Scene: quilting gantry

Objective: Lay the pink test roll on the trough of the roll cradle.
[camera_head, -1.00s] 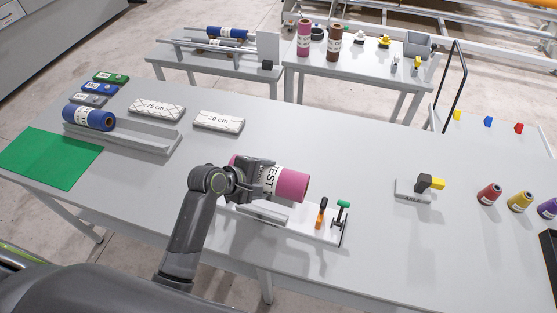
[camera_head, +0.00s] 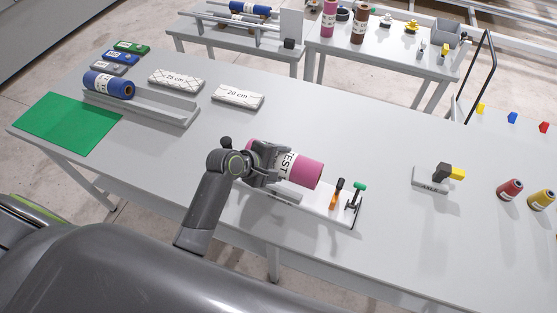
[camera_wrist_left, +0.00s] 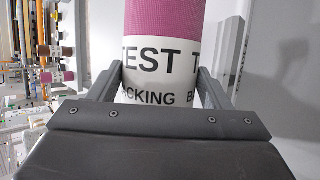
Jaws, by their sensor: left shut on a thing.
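The pink test roll (camera_head: 308,174), with a white printed band, lies roughly level in my left gripper (camera_head: 270,164). The gripper is shut around the roll's band, one finger on each side, as the left wrist view (camera_wrist_left: 163,74) shows. My right gripper is not in view.
An orange-handled clamp (camera_head: 337,193) and a green-topped one (camera_head: 357,196) stand at the base's right end. A grey tray (camera_head: 165,111) at left bears a blue roll (camera_head: 108,85). A grey block with a yellow-tipped part (camera_head: 432,179) stands right. Table between is clear.

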